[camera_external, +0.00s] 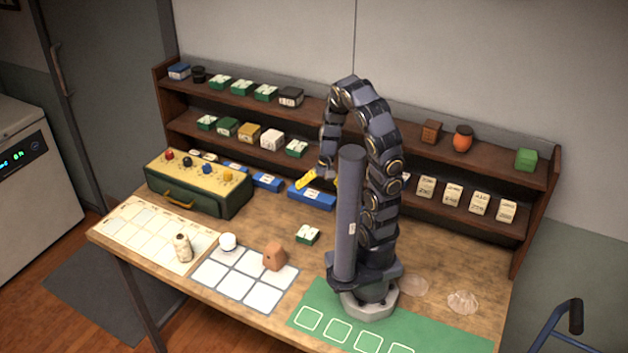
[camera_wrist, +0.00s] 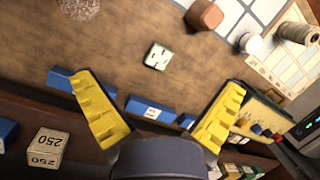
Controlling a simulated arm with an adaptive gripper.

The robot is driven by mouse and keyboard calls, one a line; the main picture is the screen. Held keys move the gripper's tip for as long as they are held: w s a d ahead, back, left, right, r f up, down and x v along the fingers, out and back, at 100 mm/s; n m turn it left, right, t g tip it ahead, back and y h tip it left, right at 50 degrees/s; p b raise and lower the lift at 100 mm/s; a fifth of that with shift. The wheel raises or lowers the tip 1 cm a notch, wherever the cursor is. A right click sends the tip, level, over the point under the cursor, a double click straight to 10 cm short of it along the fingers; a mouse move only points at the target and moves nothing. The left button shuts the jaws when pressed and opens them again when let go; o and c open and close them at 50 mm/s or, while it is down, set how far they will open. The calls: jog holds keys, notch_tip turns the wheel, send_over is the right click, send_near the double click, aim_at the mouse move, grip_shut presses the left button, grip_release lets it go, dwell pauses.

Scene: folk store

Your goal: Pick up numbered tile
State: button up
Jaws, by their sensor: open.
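A small green tile with a white marked top (camera_external: 307,235) lies on the wooden table, left of my arm's base. In the wrist view the tile (camera_wrist: 158,57) lies just beyond the gap between my fingers, with dark marks on its white face that are too small to read. My gripper (camera_external: 318,181) has yellow fingers and hangs above the back of the table, near the blue blocks. Part of the gripper is hidden behind my arm in the external view.
Blue blocks (camera_external: 311,197) lie along the shelf's foot. A green box (camera_external: 198,186) stands left. A green mat (camera_external: 340,324) lies in front. Table around the tile is clear.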

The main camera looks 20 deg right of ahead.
jog(key=w+a+f+m, duration=0.2)
jog(key=w+f, duration=0.2)
jog(key=f, duration=0.2)
jog(key=m+t+h, duration=0.2)
jog(key=m, duration=0.1)
send_over(308, 232)
jog(key=f, duration=0.9)
jog(key=shift+a+f, duration=0.15)
jog(key=shift+a, duration=0.05)
jog(key=shift+d+f, duration=0.1)
jog(key=shift+f, duration=3.75)
jog(key=shift+c, duration=0.3)
jog(key=c, duration=1.2)
